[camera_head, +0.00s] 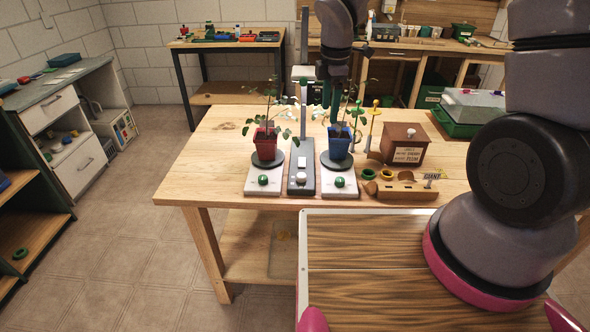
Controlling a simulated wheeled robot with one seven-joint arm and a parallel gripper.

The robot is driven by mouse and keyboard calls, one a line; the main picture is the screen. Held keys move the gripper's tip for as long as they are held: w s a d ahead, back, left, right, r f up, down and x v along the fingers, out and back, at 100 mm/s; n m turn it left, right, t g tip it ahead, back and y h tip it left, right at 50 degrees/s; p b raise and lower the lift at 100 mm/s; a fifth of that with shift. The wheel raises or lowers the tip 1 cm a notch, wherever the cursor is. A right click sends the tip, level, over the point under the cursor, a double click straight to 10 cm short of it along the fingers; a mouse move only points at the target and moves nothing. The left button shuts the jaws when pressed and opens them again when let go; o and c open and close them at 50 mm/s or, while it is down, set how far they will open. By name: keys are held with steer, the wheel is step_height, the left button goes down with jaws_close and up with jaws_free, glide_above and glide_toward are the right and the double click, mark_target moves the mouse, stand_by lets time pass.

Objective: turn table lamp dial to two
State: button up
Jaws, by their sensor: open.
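A dark grey base (297,186) stands at the table's front edge, with a tall upright post (303,122) behind it; this looks like the table lamp. A pale knob (301,177) sits on its front part, likely the dial; its setting is too small to read. My gripper (332,104) points down above and behind the blue pot (338,144), to the right of the post and well above the knob. Its dark fingers are open, with nothing seen between them, and it is apart from the knob. Leaves partly cover the fingertips.
White bases (256,190) with green knobs flank the grey one; a red pot (265,141) stands on the left one, the blue pot on the right. A wooden block (400,190) and brown box (404,145) stand right. The table's left side (205,150) is clear.

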mark_target(301, 174)
steer(key=a+f+n, duration=0.2)
steer(key=f, duration=0.4)
steer(key=s+a+f+n, duration=0.1)
steer(key=a+f+n, duration=0.1)
steer(key=f, duration=0.5)
steer(key=a+f+n+g, duration=0.1)
steer(key=a+f+n, duration=0.1)
steer(key=f, duration=0.5)
steer(key=shift+s+a+f, duration=0.15)
steer(key=shift+a+f, duration=0.1)
steer(key=shift+a, duration=0.25)
jaws_close()
